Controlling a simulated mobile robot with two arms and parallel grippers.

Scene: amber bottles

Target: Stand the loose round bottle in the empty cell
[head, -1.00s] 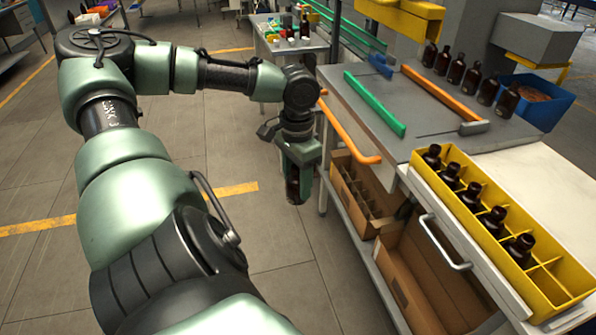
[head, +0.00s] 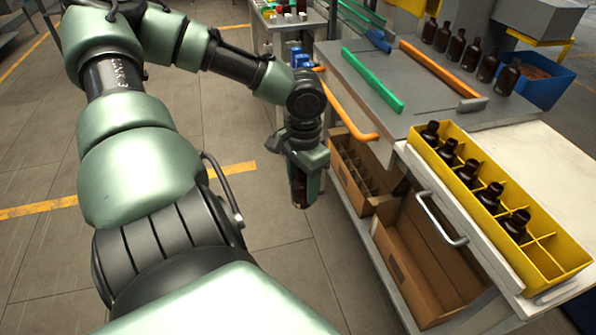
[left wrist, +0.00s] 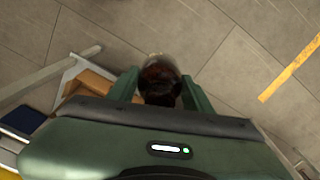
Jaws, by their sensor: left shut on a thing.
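My left gripper (head: 304,174) hangs below its wrist, over the floor to the left of the workbench. It is shut on a dark amber bottle (head: 299,192), which points downward and is mostly hidden by the fingers. In the left wrist view the bottle (left wrist: 160,84) shows as a brown round shape between the two green fingers (left wrist: 160,92). The yellow divided crate (head: 562,280) sits on the bench's near right part. Several dark bottles (head: 490,196) stand in its left row. Cells at its near end (head: 545,262) and along its right row look empty. My right gripper is out of view.
Several amber bottles (head: 456,46) stand in a row at the back of the bench, near a blue bin (head: 545,92). Green (head: 372,82) and orange (head: 440,68) bars lie on the grey top. An orange rail (head: 345,112) and a metal handle (head: 440,220) edge the bench. Cardboard boxes (head: 425,255) sit below.

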